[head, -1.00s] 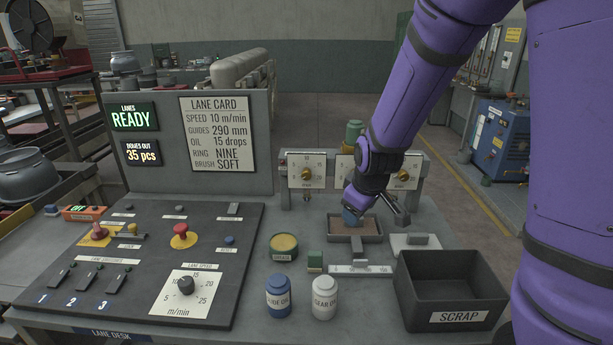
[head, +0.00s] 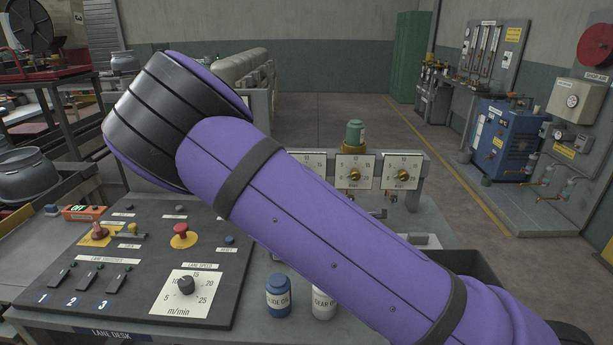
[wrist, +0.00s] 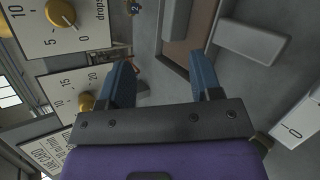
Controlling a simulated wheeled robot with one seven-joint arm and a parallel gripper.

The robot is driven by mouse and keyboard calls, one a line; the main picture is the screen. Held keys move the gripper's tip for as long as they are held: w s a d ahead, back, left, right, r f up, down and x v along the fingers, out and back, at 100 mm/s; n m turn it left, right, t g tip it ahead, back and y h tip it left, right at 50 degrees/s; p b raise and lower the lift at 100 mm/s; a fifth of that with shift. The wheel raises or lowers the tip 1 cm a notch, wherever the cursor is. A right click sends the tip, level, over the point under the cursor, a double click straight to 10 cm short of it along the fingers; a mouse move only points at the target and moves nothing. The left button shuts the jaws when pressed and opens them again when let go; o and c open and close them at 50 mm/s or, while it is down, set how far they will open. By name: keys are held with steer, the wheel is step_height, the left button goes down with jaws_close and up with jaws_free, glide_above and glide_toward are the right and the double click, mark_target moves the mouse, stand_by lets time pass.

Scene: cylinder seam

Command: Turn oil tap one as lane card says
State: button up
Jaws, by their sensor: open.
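White square dials with brass knobs stand on the rail at the desk's back. The middle dial (head: 340,165) and right dial (head: 386,165) show in the head view; the left one is mostly behind my arm. In the wrist view, one dial (wrist: 42,42) sits upper left with a tag "2" nearby, and another (wrist: 60,85) sits below it, left of my fingers. Which dial is tap one is unclear. My gripper (wrist: 165,83) is open and empty, apart from both knobs. My arm hides it in the head view. The lane card (wrist: 44,158) shows only partly in the wrist view; earlier it read oil 15 drops.
A sloped control panel (head: 140,262) with a red stop button (head: 181,231) fills the left of the desk. A blue oil jar (head: 278,297) and a partly hidden white jar (head: 323,304) stand in front. A dark bin (head: 477,263) is mostly behind my arm.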

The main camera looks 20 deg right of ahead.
steer(key=w+a+r+n+t+y, duration=0.2)
steer(key=w+a+r+n+t, duration=0.4)
steer(key=a+n+t, duration=0.35)
steer(key=shift+n+g, duration=0.65)
steer(key=shift+n, duration=0.3)
steer(key=x, duration=0.9)
steer(key=shift+w+f, duration=0.15)
steer(key=shift+w, duration=0.3)
steer(key=shift+d, duration=0.1)
steer(key=c, duration=0.9)
